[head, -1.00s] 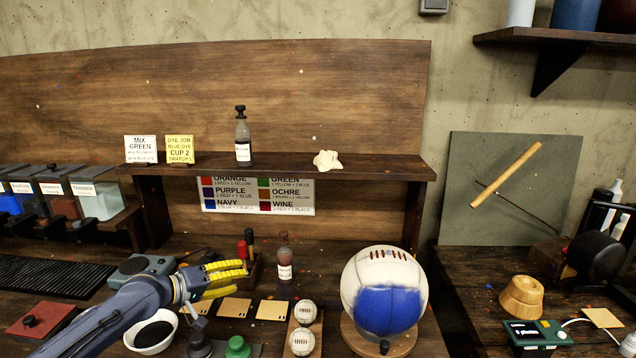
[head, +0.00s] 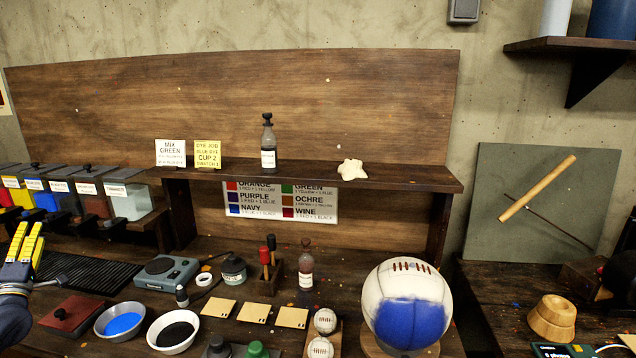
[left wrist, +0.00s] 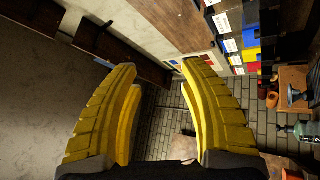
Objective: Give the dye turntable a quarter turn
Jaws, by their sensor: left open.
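My left gripper (head: 27,228) has yellow fingers and is at the far left edge of the head view, far from the turntable. In the left wrist view its fingers (left wrist: 158,66) are spread with nothing between them. The turntable cannot be made out there. My right gripper is not in view.
Bowls of blue (head: 120,322) and black dye (head: 175,332), a grey device (head: 166,273), swatches (head: 257,312) and a bottle (head: 306,268) lie between gripper and turntable. Two small balls (head: 325,321) sit just left of the turntable. The shelf (head: 320,174) overhangs the bench back.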

